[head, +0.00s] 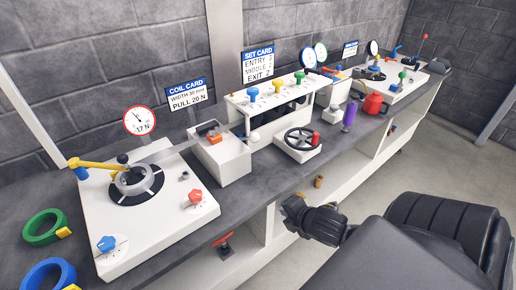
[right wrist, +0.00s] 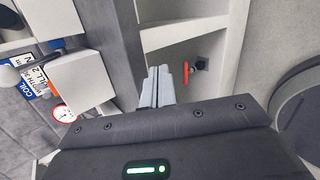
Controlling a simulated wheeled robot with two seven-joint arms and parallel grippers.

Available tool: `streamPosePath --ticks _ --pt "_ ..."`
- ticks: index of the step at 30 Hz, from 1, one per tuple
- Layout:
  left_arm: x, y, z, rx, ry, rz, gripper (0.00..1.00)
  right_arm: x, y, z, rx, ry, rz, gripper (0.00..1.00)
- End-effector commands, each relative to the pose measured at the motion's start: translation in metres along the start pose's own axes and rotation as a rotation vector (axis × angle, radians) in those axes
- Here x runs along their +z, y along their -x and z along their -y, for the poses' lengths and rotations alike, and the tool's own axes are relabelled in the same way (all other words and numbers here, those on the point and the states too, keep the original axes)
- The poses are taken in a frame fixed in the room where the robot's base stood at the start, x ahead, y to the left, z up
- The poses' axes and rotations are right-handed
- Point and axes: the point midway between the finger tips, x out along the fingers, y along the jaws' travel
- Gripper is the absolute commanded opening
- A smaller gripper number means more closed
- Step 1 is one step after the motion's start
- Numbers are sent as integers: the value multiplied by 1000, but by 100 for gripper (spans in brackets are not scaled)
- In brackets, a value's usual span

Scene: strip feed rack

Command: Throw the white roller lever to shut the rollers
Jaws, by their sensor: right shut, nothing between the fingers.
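The white ball knob of the roller lever (head: 255,136) stands at the front left of the white roller rack (head: 238,109) in the head view. My right gripper (head: 292,208) is in front of the bench edge, to the right of and nearer than the knob, well apart from it. Its grey fingers are pressed together and empty in the right wrist view (right wrist: 156,88). My left gripper is not in view.
Blue, yellow and green knobs top the rack. A black handwheel (head: 300,140) with a red grip sits to its right, and a white box (head: 222,158) to its left. A red handle (head: 222,240) is below the bench top. The aisle floor (head: 420,165) is clear.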

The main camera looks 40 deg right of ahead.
Motion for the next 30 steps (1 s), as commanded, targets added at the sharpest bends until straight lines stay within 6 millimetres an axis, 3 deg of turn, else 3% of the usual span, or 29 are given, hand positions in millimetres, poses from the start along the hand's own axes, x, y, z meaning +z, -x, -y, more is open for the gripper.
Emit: streamPosePath --ticks 9,15,23,30 --pt "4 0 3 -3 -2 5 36 32 19 -94 288 850 69 0" --pt "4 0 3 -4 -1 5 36 36 31 -130 403 1215 137 0" --pt "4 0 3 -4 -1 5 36 35 33 -137 426 1293 154 0" --pt "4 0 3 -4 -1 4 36 33 10 -147 426 1288 156 0"
